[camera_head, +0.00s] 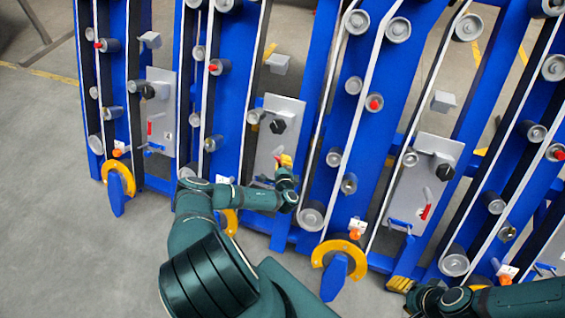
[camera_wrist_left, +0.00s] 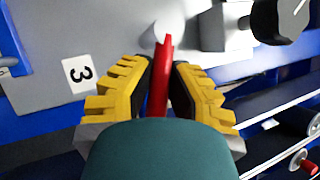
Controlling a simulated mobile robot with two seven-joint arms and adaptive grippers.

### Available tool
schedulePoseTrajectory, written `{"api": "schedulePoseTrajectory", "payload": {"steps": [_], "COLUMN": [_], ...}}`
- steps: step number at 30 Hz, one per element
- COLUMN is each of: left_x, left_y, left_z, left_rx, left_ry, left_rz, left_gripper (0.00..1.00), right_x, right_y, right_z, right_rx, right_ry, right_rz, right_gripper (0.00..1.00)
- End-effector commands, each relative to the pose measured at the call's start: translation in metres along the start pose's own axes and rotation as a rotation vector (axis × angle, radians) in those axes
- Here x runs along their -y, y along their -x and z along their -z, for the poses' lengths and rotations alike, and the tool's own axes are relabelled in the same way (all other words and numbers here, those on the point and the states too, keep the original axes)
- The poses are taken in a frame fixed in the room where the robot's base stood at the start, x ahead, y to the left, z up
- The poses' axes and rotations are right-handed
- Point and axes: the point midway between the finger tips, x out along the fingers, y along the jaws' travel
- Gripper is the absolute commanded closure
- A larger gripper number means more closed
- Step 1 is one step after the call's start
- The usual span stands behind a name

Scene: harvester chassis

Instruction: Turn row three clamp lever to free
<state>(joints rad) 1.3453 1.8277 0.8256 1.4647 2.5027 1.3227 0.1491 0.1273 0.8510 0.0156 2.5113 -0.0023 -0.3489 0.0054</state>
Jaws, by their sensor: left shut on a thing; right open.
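The row three clamp lever is a red bar (camera_wrist_left: 161,75) in the left wrist view, standing out from a grey plate (camera_wrist_left: 110,30) beside a white label (camera_wrist_left: 79,75) marked 3. My left gripper (camera_wrist_left: 160,72) is shut on it, with a yellow ridged finger on each side. The lever's lower end is hidden behind my gripper body. In the head view my left gripper (camera_head: 285,161) is at the lower part of the second grey plate from the left (camera_head: 272,135) and mostly hides the lever. My right gripper (camera_head: 402,284) is open and empty at the bottom right.
Neighbouring grey plates carry red levers at the left (camera_head: 149,128) and right (camera_head: 426,211). Blue posts, belts and rollers (camera_head: 311,215) stand close around my left arm. Yellow rings with blue handles (camera_head: 335,277) stick out below. Bare floor (camera_head: 60,220) lies at the left.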

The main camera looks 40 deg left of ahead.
Motion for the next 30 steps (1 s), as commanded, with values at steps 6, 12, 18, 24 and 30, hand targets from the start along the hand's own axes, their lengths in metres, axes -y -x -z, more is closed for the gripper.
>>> {"api": "schedulePoseTrajectory", "payload": {"steps": [6,12,18,24,30], "left_x": [0.0053,0.0050,0.0047,0.0047,0.0039], "left_y": [-0.0016,-0.0017,-0.0018,-0.0017,-0.0011], "left_z": [-0.0014,-0.0012,-0.0012,-0.0011,-0.0009], "left_rx": [0.013,0.017,0.017,0.017,0.016], "left_ry": [0.056,0.072,0.072,0.072,0.072], "left_rz": [-0.027,-0.036,-0.037,-0.036,-0.038], "left_gripper": [1.00,1.00,1.00,0.57,0.52], "right_x": [0.0029,0.0032,0.0031,0.0031,0.0031], "right_y": [0.0076,0.0086,0.0084,0.0084,0.0084], "right_z": [-0.0007,0.0001,0.0002,0.0002,0.0002], "right_rx": [0.003,0.001,0.001,0.001,0.001], "right_ry": [0.000,-0.001,-0.001,-0.001,-0.001], "right_rz": [0.000,0.000,0.000,0.000,0.000], "right_gripper": [0.53,0.53,0.53,0.53,0.53]}}
